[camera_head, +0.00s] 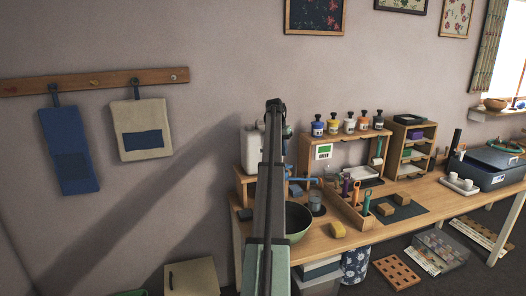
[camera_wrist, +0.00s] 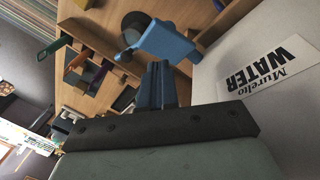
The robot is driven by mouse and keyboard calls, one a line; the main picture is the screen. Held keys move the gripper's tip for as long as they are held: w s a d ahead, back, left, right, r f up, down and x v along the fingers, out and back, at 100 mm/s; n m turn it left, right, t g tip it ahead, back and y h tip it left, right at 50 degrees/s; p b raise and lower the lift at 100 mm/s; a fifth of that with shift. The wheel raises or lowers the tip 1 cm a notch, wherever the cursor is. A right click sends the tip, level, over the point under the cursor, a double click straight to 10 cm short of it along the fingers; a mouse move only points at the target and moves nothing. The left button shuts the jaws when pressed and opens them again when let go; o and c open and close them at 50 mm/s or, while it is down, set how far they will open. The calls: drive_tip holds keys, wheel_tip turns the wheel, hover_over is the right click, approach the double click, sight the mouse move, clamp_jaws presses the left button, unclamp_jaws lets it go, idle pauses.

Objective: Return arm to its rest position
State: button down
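My arm (camera_head: 270,190) rises through the middle of the head view, in front of the workbench. The head view does not clearly show my fingers. In the wrist view my gripper (camera_wrist: 162,68) points away from the camera, its two dark fingers close together, with nothing visible between them. A blue tap (camera_wrist: 165,42) shows just beyond the fingertips; I cannot tell whether they touch it. A white water container (camera_wrist: 275,75) with a "WATER" label stands right beside the fingers; in the head view the container (camera_head: 250,150) is partly hidden by my arm.
The wooden bench (camera_head: 400,225) carries a green bowl (camera_head: 297,218), a glass (camera_head: 316,197), a tool rack (camera_head: 349,208) and a shelf with several bottles (camera_head: 349,122). Two cloths (camera_head: 68,150) hang at left. The space in front of the left wall is open.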

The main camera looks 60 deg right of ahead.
drive_tip(key=shift+w+d+r, duration=0.1)
drive_tip(key=shift+w+r, duration=0.05)
drive_tip(key=shift+r, duration=0.45)
